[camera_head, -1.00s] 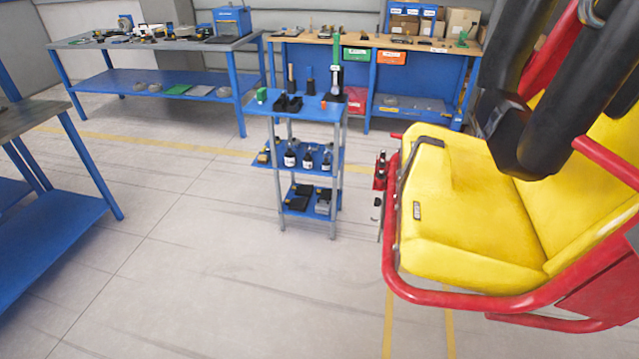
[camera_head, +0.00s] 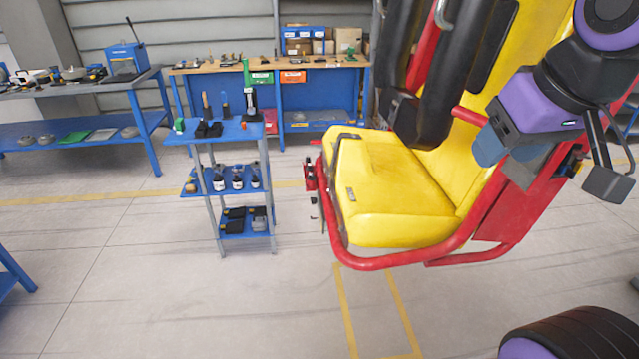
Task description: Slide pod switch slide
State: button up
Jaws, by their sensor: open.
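A yellow coaster seat pod (camera_head: 385,190) with a red tubular frame and black restraints stands right of centre. A small red and black mechanism (camera_head: 310,185) is on the left side of its frame. A small dark part (camera_head: 573,166) shows near the red right side of the pod, partly hidden by my gripper. I cannot tell which of these, if either, is the switch slide. My gripper (camera_head: 565,178) is at the upper right, beside the pod's right side. Its jaws are open. I cannot tell whether it touches anything.
A blue shelf cart (camera_head: 219,133) with bottles and tools stands left of the pod. Blue workbenches (camera_head: 155,83) line the back wall. A corner of another blue bench (camera_head: 14,272) shows at the far left.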

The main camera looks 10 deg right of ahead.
aim_at(566, 170)
jog(key=z, duration=1.35)
